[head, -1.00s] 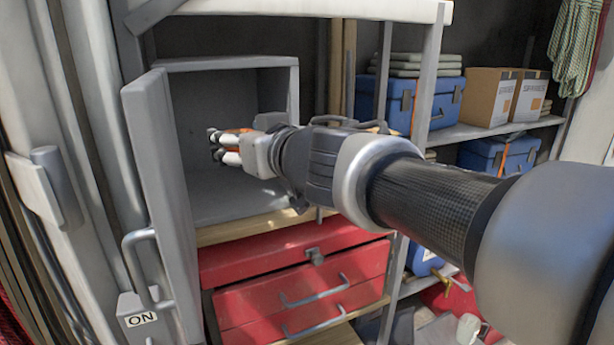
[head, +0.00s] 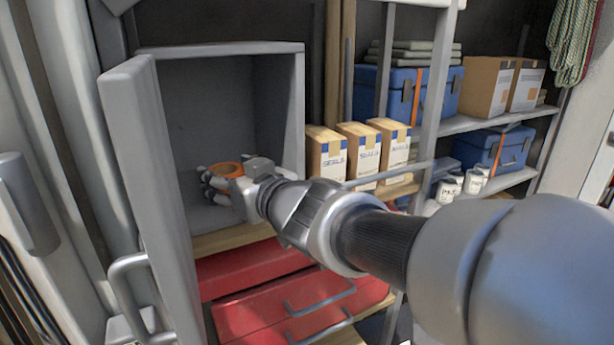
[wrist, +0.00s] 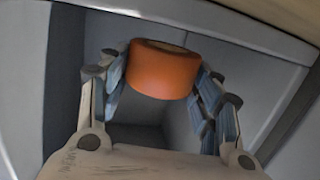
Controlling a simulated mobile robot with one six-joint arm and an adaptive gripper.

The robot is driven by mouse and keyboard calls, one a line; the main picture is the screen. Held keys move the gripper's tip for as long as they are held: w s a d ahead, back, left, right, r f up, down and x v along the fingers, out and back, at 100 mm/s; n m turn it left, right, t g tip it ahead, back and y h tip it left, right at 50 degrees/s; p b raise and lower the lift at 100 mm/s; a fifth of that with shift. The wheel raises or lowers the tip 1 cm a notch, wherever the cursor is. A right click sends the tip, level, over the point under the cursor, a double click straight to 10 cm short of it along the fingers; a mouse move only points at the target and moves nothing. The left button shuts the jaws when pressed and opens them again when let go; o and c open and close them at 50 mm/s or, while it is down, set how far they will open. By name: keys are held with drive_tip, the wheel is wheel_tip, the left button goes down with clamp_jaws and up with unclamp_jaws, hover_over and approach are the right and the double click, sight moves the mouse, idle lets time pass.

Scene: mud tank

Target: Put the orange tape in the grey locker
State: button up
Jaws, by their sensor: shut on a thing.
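The orange tape (wrist: 162,70) is a roll gripped between both fingers in the wrist view. It also shows as an orange ring (head: 228,169) in the head view. My gripper (head: 220,180) is shut on it, at the open front of the grey locker (head: 298,100), low in the opening. In the wrist view my gripper (wrist: 162,85) points into the locker's grey interior. The locker door (head: 150,170) stands open at the left. I cannot tell whether the tape touches the locker floor.
Several cardboard boxes (head: 358,150) stand right of the locker, close to my arm. The locker's interior looks empty.

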drive_tip(key=shift+f, duration=0.75)
drive_tip(key=shift+w+a+f, duration=0.15)
drive_tip(key=shift+w+a, duration=0.05)
drive_tip(key=shift+w, duration=0.05)
drive_tip(key=shift+s+d, duration=0.1)
drive_tip(key=shift+f+b, duration=0.15)
drive_tip(key=shift+b, duration=0.15)
drive_tip(key=o, duration=1.2)
